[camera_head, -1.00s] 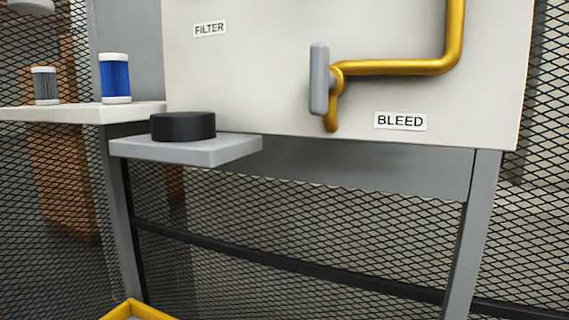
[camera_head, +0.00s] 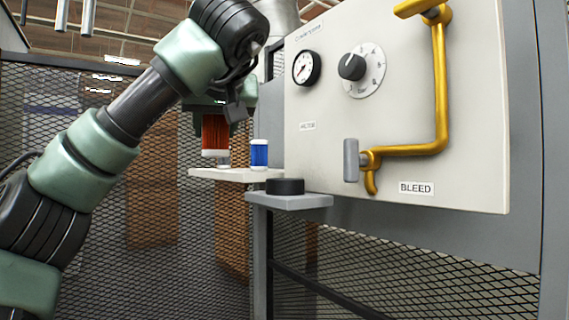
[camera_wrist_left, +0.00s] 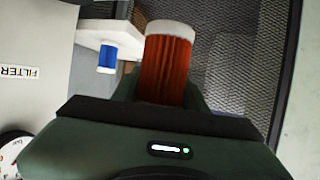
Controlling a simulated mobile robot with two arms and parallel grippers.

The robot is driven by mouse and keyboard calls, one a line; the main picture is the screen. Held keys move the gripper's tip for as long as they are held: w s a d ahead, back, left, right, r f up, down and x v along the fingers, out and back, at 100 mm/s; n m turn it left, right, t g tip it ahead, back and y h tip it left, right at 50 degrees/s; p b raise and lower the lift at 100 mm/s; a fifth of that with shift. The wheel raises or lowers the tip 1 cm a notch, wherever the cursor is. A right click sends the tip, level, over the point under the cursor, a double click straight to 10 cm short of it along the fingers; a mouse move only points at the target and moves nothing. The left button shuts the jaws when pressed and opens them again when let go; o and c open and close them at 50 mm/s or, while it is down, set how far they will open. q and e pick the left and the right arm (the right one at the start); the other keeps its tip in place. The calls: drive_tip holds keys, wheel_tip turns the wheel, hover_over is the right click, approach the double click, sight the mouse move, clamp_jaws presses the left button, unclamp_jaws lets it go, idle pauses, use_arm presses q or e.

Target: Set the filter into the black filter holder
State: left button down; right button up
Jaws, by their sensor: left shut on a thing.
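My left gripper (camera_head: 216,108) is shut on a red-orange pleated filter (camera_head: 215,134) with a white end cap. It holds the filter upright, with the white cap down, in front of or above the side shelf; the exact gap is unclear. The filter also fills the middle of the left wrist view (camera_wrist_left: 166,72). The black filter holder (camera_head: 285,186) is a short round cup on a grey bracket, lower and to the right of the held filter. The holder's inside is not visible. My right gripper is not in view.
A blue filter (camera_head: 259,154) stands on the pale side shelf (camera_head: 228,174), close to the held filter. The panel (camera_head: 400,120) carries a gauge (camera_head: 307,68), a dial (camera_head: 352,67) and a yellow pipe (camera_head: 440,90) with a grey-handled valve. Space above the holder looks clear.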

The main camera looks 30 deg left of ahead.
use_arm(q)
drive_tip(key=w+d+f+p, duration=0.1)
drive_tip(key=w+d+p, duration=0.1)
drive_tip(key=w, duration=0.2)
drive_tip(key=w+d+f+p, duration=0.1)
drive_tip(key=w+d+p, duration=0.1)
drive_tip(key=w, duration=0.2)
drive_tip(key=w+d+f+p, duration=0.1)
drive_tip(key=w+p, duration=0.1)
drive_tip(key=w, duration=0.2)
drive_tip(key=shift+w+d+f+p, duration=0.25)
drive_tip(key=shift+w+d+p, duration=0.1)
drive_tip(key=shift+w+d, duration=0.05)
wheel_tip(320, 180, down, 2)
drive_tip(key=shift+s+f+p, duration=0.1)
drive_tip(key=shift+f+p, duration=0.05)
drive_tip(key=shift+p, duration=0.15)
drive_tip(key=shift+f+p, duration=0.2)
drive_tip(key=shift+p, duration=0.2)
drive_tip(key=shift+w+f, duration=0.3)
drive_tip(key=shift+f, duration=0.05)
drive_tip(key=shift+d, duration=0.1)
drive_tip(key=shift+s, duration=0.1)
drive_tip(key=c, duration=1.1)
unclamp_jaws()
drive_tip(key=shift+f, duration=0.15)
